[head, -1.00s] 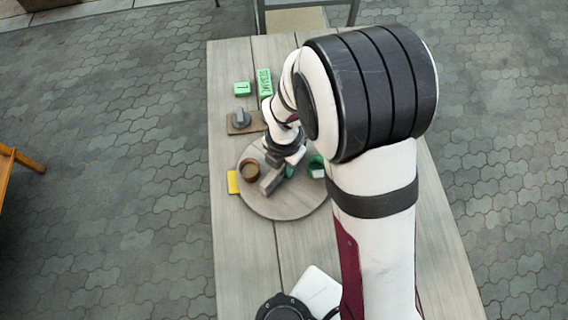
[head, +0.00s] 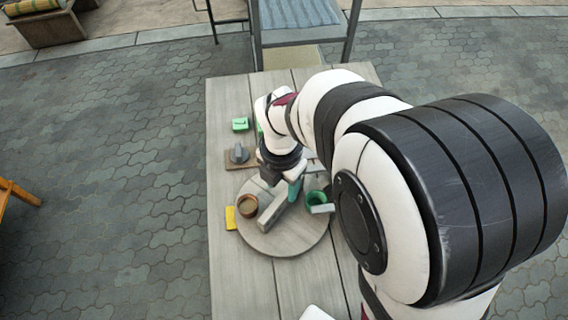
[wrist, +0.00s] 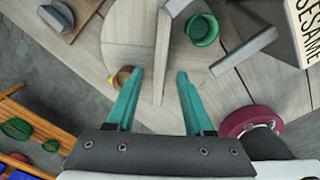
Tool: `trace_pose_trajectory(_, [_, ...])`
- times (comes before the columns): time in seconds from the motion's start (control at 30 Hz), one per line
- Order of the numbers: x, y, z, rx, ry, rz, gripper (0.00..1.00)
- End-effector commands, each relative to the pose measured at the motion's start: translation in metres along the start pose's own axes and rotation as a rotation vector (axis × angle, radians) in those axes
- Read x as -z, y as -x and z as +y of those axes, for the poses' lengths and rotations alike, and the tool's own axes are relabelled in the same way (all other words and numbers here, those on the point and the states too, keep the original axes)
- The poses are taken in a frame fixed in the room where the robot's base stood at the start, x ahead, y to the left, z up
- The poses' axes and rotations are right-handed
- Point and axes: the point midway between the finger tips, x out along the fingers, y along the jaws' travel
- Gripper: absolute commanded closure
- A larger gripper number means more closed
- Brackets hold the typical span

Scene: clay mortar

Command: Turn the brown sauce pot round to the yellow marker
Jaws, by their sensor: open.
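The brown sauce pot (head: 247,206) stands on the left part of a round wooden turntable (head: 288,242), close to the yellow marker (head: 231,219) beyond its left edge. A grey upright bar (head: 270,214) crosses the turntable to the right of the pot. My gripper (head: 294,190) is over the turntable's far side, with teal fingers. In the wrist view my gripper (wrist: 160,72) is open and empty, and the bar (wrist: 162,45) shows between the fingers. Whether they reach down beside it I cannot tell. The left finger partly covers the brown pot (wrist: 121,76).
A green pot (head: 314,198) is on the turntable's right side, with a pale block (head: 322,208) beside it. A grey knob on a board (head: 238,154) and a green block (head: 240,124) stand farther back. A SESAME box (wrist: 305,35) is at the wrist view's right.

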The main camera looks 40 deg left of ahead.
Motion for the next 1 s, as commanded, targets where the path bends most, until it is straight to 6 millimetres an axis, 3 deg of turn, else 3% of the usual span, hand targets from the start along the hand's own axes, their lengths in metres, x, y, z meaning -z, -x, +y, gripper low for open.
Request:
trace_pose_trajectory(0.1, [-0.001, 0.032, 0.001, -0.004, -0.001, -0.003, 0.47])
trace_pose_trajectory(0.3, [0.0, 0.065, 0.001, -0.002, -0.001, 0.0, 0.47])
trace_pose_trajectory(0.63, [0.0, 0.07, 0.0, 0.0, -0.001, 0.001, 0.47])
trace_pose_trajectory(0.7, [-0.003, 0.073, -0.007, -0.001, -0.065, 0.003, 0.47])
trace_pose_trajectory(0.77, [-0.009, 0.081, -0.027, -0.005, -0.263, 0.009, 0.47])
trace_pose_trajectory(0.83, [-0.017, 0.094, -0.07, -0.012, -0.69, 0.025, 0.47])
trace_pose_trajectory(0.9, [-0.015, 0.107, -0.123, -0.014, -1.257, 0.052, 0.47])
trace_pose_trajectory(1.0, [0.007, 0.116, -0.187, -0.001, -2.08, 0.106, 0.47])
